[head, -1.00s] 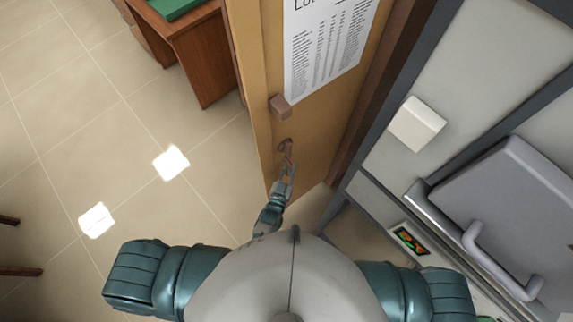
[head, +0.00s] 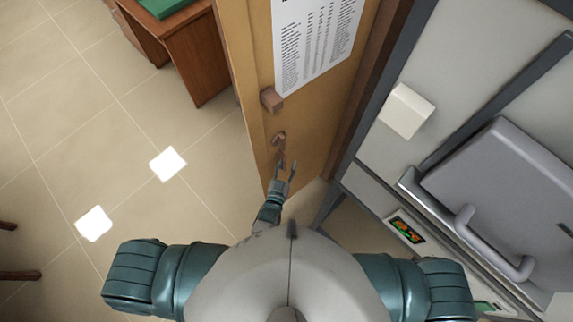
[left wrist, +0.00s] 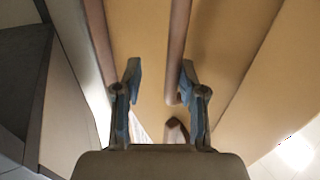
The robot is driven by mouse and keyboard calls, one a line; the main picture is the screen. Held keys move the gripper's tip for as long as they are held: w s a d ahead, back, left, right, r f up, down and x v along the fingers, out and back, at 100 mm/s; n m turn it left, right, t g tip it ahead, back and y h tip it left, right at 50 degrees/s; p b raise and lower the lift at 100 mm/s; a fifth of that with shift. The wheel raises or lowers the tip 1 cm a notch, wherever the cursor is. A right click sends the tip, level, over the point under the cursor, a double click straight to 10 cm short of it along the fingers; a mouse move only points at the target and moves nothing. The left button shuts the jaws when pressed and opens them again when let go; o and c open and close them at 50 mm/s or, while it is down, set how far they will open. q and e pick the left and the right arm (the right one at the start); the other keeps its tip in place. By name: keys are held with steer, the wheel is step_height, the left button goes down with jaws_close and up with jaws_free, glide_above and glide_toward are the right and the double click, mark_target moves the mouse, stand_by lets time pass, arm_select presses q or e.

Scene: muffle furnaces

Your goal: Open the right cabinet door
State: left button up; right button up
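The wooden cabinet front (head: 307,118) with a printed sheet (head: 312,45) stands ahead of me. Two brown handles show on it, an upper one (head: 271,100) and a lower one (head: 279,138). My left gripper (head: 286,167) is open just below the lower handle in the head view. In the left wrist view its open fingers (left wrist: 160,82) face the tan wood. A long brown bar (left wrist: 178,50) runs close to the right finger, and a short brown piece (left wrist: 176,131) lies lower between the fingers. I cannot tell whether the fingers touch them. My right gripper is not in view.
A grey furnace (head: 510,190) with a bar handle (head: 490,245) stands close on the right, beside a white box (head: 407,110). A wooden desk (head: 185,55) is at the back left.

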arm_select(q)
steer(key=v, duration=1.2)
steer(key=shift+a, duration=0.15)
arm_select(e)
steer(key=shift+d, duration=0.15)
arm_select(q)
steer(key=shift+w+d, duration=0.1)
steer(key=shift+d, duration=0.2)
arm_select(e)
steer(key=shift+d+f, duration=0.1)
steer(key=shift+d, duration=0.1)
arm_select(q)
steer(key=shift+f, duration=0.1)
